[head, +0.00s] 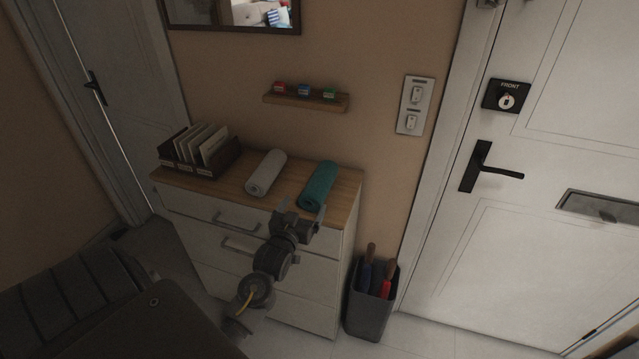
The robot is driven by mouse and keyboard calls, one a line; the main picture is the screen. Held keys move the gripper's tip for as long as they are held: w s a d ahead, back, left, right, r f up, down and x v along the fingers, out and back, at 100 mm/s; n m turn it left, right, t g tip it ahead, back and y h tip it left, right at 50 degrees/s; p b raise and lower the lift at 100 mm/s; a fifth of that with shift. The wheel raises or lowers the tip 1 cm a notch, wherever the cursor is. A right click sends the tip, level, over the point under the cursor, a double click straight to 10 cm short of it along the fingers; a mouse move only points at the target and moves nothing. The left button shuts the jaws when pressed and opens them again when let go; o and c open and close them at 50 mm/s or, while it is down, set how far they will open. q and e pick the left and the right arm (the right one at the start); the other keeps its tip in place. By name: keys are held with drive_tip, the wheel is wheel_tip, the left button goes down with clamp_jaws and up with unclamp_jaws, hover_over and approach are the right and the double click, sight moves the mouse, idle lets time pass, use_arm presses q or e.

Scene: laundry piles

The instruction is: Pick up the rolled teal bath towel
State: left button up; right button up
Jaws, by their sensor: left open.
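The rolled teal bath towel (319,184) lies on the wooden top of a white chest of drawers (343,205), near its right end. A rolled light grey towel (266,172) lies to its left, apart from it. My left gripper (303,207) is open and empty, just in front of the near end of the teal towel at the front edge of the top. From this view I cannot tell whether a finger touches the towel. My right gripper is not in view.
A dark box of upright cards (222,158) stands at the left of the chest top. A small wall shelf (300,101) hangs above. A grey umbrella bin (372,312) stands right of the chest, beside the white front door (560,150).

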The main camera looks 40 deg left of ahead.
sight(309, 202)
use_arm(q)
drive_tip(key=shift+w+r, duration=0.1)
drive_tip(key=shift+w, duration=0.1)
drive_tip(key=x, duration=0.1)
drive_tip(key=p+x, duration=0.1)
drive_tip(key=x, duration=0.1)
drive_tip(key=p+x, duration=0.1)
drive_tip(key=x, duration=0.1)
drive_tip(key=shift+w+d, duration=0.1)
drive_tip(key=shift+d, duration=0.2)
drive_tip(key=shift+c, duration=0.4)
drive_tip(key=c, duration=1.2)
